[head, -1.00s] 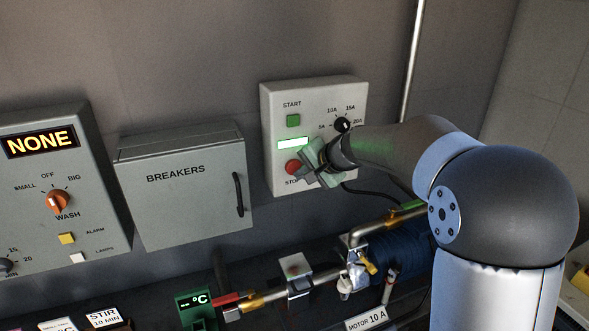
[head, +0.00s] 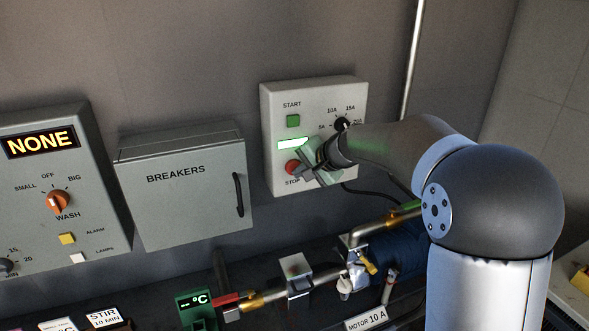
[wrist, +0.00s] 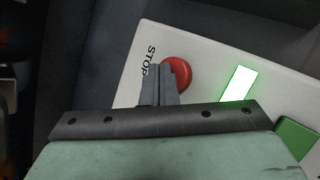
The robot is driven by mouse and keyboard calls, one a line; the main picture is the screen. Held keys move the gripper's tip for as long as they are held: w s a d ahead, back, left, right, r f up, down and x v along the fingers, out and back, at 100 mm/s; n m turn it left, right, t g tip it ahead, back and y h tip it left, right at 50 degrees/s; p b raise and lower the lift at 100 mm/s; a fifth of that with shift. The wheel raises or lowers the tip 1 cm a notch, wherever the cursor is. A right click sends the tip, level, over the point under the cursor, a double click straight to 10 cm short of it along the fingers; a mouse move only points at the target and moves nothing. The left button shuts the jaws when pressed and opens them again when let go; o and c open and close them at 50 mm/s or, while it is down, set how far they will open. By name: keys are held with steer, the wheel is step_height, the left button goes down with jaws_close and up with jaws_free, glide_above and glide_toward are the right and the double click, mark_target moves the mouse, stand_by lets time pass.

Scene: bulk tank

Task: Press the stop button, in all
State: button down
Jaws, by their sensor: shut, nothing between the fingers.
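The red round stop button (head: 292,168) sits low on the left of the grey control box (head: 312,92), above the word STOP. It also shows in the wrist view (wrist: 177,74), just beyond and to the right of my fingertips. My gripper (head: 302,164) is shut and empty, with its tips close to the button and overlapping its edge in the wrist view (wrist: 159,68). I cannot tell whether the tips touch the button.
A green START button (head: 293,121), a lit green-white indicator (head: 293,143) and a black dial (head: 342,124) are on the same box. The BREAKERS cabinet (head: 185,195) is shut at left. Pipes and a blue motor (head: 392,250) lie below.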

steer(key=shift+w+a, duration=0.15)
steer(key=shift+w, duration=0.15)
stand_by(0.5)
steer(key=shift+s+d+b, duration=0.4)
steer(key=shift+s+b, duration=0.2)
steer(key=shift+s, duration=0.2)
steer(key=shift+s+d+b, duration=0.35)
steer(key=shift+s+b, duration=0.2)
steer(key=shift+s, duration=0.2)
steer(key=shift+s+d+b, duration=0.4)
steer(key=shift+s+b, duration=0.1)
steer(key=shift+s, duration=0.25)
steer(key=shift+s+d+b, duration=0.35)
steer(key=shift+s+b, duration=0.2)
steer(key=shift+s, duration=0.2)
steer(key=shift+s, duration=0.1)
